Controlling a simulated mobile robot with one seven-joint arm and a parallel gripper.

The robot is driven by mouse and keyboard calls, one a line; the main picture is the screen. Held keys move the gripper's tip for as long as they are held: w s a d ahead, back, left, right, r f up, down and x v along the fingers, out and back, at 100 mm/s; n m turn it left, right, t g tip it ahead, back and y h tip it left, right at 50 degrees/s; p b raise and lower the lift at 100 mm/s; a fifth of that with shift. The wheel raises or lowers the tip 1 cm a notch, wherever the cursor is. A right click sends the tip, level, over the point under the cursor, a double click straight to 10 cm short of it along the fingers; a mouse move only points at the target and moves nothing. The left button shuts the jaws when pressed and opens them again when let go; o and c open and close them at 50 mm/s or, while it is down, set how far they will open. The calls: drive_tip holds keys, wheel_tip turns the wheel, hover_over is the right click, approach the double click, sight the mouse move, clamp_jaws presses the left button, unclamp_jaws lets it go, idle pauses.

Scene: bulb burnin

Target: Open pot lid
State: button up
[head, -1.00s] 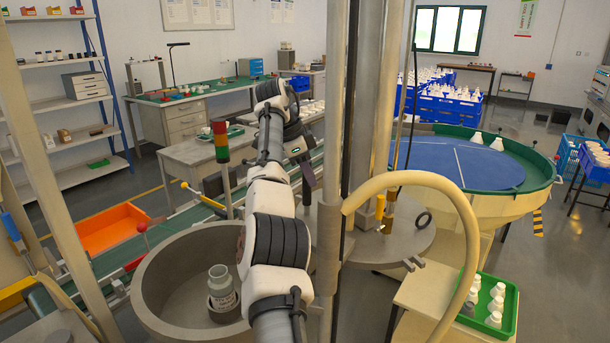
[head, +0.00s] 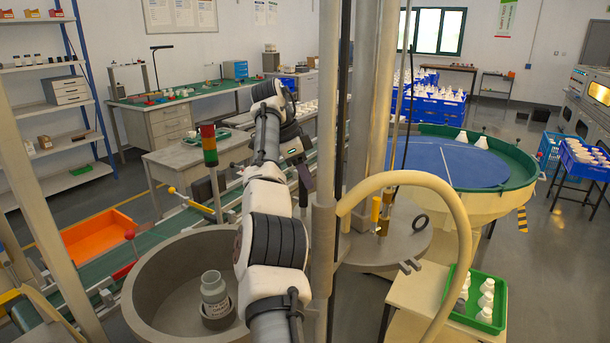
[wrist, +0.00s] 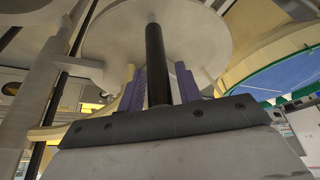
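The pot (head: 143,283) is a wide grey round vessel, open at the top, at the lower left of the head view. A labelled grey-white bottle (head: 214,290) stands upright inside it. A flat grey disc, which looks like the lid (head: 410,235), lies to the right of the pot beyond the column. The disc also fills the upper wrist view (wrist: 200,30). A black rod, apparently its handle, stands between the purple fingers of my gripper (wrist: 158,85). Narrow gaps seem to show on both sides of the rod. The column partly hides the disc in the head view.
A vertical column and a curved cream hose (head: 455,215) stand close by my arm. A green conveyor (head: 165,235) runs behind the pot. A blue-topped round table (head: 440,165) and a green tray (head: 458,313) of white bottles are at right.

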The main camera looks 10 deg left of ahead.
drive_tip(key=shift+o, duration=0.6)
drive_tip(key=p+v, duration=0.6)
drive_tip(key=v, duration=0.1)
drive_tip(key=shift+r, duration=0.2)
drive_tip(key=shift+a, duration=0.15)
